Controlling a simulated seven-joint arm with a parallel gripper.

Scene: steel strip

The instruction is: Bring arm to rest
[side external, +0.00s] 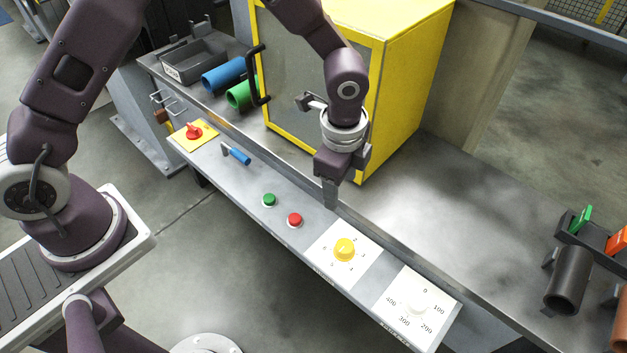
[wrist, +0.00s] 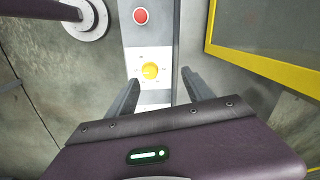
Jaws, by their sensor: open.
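My gripper (side external: 330,194) points down above the steel strip (side external: 316,208), between the red button and the yellow cabinet's lower corner in the side external view. In the wrist view my gripper (wrist: 158,84) shows two fingers spread apart with nothing between them. The yellow knob (wrist: 150,71) shows beyond the gap between the fingers, on a white dial plate. The same yellow knob (side external: 344,249) is in front of my gripper in the side external view. I cannot tell whether the fingertips touch the panel.
The yellow cabinet (side external: 415,80) stands close behind my gripper. The panel carries a red rotary switch (side external: 194,131), a blue-handled lever (side external: 238,155), a green button (side external: 269,200), a red button (side external: 294,220) and a white dial (side external: 418,301).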

